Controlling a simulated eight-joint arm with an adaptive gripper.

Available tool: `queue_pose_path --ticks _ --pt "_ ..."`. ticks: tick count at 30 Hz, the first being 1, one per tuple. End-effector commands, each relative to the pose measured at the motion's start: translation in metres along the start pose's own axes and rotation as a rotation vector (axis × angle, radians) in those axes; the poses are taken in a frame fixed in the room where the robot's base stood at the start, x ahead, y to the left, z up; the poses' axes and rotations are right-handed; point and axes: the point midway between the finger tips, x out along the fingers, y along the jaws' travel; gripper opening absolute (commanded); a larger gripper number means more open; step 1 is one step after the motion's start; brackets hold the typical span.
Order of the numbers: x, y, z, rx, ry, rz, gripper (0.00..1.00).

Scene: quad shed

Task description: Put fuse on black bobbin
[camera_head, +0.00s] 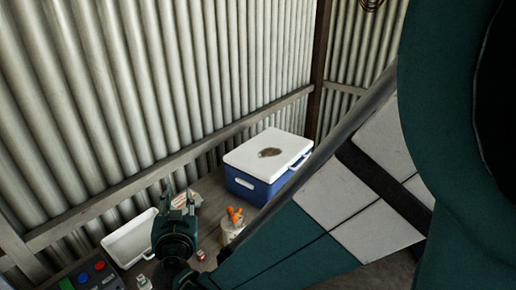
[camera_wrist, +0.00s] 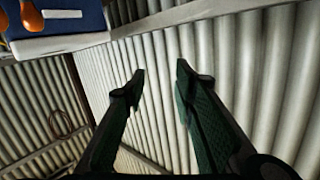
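My gripper (camera_head: 178,205) is raised above the work surface, in front of the ribbed wall. Its two green fingers also show in the wrist view (camera_wrist: 160,80), spread apart with only the wall between them. The gripper is open and empty. I cannot make out the fuse or the black bobbin in either view. A small red item (camera_head: 201,256) and a small white and green item (camera_head: 143,283) are on the surface near my arm, too small to identify. My arm hides part of the surface.
A blue cooler with a white lid (camera_head: 255,160) stands at the back. An orange-handled thing (camera_head: 235,214) is at a pale container (camera_head: 230,232). A white open bin (camera_head: 128,240) and a panel with red and blue buttons (camera_head: 88,277) are at left. The ribbed wall (camera_head: 120,90) rises behind.

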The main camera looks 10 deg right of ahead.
Motion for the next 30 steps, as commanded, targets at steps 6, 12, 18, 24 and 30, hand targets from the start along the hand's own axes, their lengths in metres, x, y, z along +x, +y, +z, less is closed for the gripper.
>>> queue_pose_path --ticks 6,12,18,24,30 --pt "0.004 0.01 -0.077 0.02 0.115 -0.097 0.28" --pt "-0.001 0.016 -0.127 0.011 0.167 -0.197 0.28" --pt "-0.012 0.025 -0.157 -0.017 0.168 -0.287 0.28" --pt "-0.026 0.04 -0.169 -0.055 0.117 -0.355 0.28" --pt "-0.043 0.064 -0.163 -0.097 0.021 -0.392 0.28"
